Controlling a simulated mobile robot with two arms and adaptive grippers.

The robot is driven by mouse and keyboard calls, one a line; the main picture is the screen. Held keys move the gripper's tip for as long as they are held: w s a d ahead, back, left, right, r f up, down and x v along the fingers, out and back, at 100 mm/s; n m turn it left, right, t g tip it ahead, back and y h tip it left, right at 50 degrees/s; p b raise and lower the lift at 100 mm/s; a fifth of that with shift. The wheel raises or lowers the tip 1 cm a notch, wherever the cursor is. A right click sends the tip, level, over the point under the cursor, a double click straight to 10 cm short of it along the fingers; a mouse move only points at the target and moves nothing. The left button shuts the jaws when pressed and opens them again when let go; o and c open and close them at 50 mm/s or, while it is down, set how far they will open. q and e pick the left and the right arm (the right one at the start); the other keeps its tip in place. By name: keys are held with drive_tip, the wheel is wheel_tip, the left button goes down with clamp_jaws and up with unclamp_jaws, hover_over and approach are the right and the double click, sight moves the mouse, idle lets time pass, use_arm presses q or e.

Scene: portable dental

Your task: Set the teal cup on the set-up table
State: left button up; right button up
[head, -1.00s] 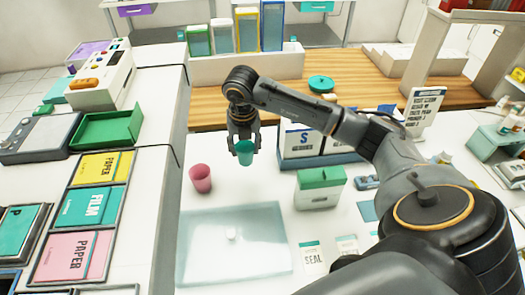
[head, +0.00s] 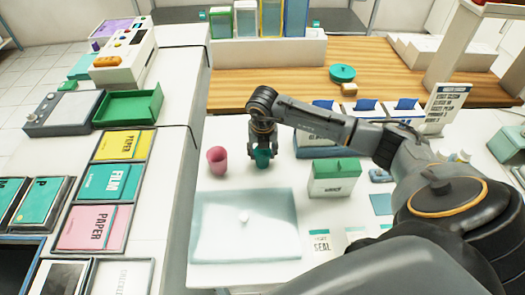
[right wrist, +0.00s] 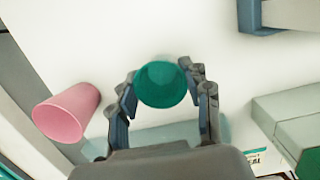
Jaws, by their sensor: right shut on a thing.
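The teal cup (head: 262,158) is at or just above the white set-up table (head: 222,268), to the right of the pink cup (head: 217,160). I cannot tell whether its base touches the surface. My right gripper (head: 262,148) is over the teal cup and shut on it. In the right wrist view the teal cup (right wrist: 162,84) sits between the two fingers of the gripper (right wrist: 164,98), its open top facing the camera. The pink cup (right wrist: 66,113) stands apart at the left there. My left gripper is not in view.
A translucent mat (head: 215,225) with a small white item lies in front of the cups. A green-lidded white box (head: 335,180) stands to the right. A counter with a green tray (head: 128,107) is at the left. A wooden surface (head: 300,85) lies behind.

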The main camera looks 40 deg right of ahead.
sight(263, 168)
drive_tip(key=shift+f, duration=0.2)
drive_tip(key=o, duration=1.2)
drive_tip(key=shift+r, duration=0.45)
drive_tip(key=r, duration=0.3)
drive_tip(key=s+r+b, duration=0.1)
drive_tip(key=r, duration=0.3)
drive_tip(key=a+r+b, duration=0.1)
drive_tip(key=r, duration=0.3)
drive_tip(key=shift+s+r, duration=0.25)
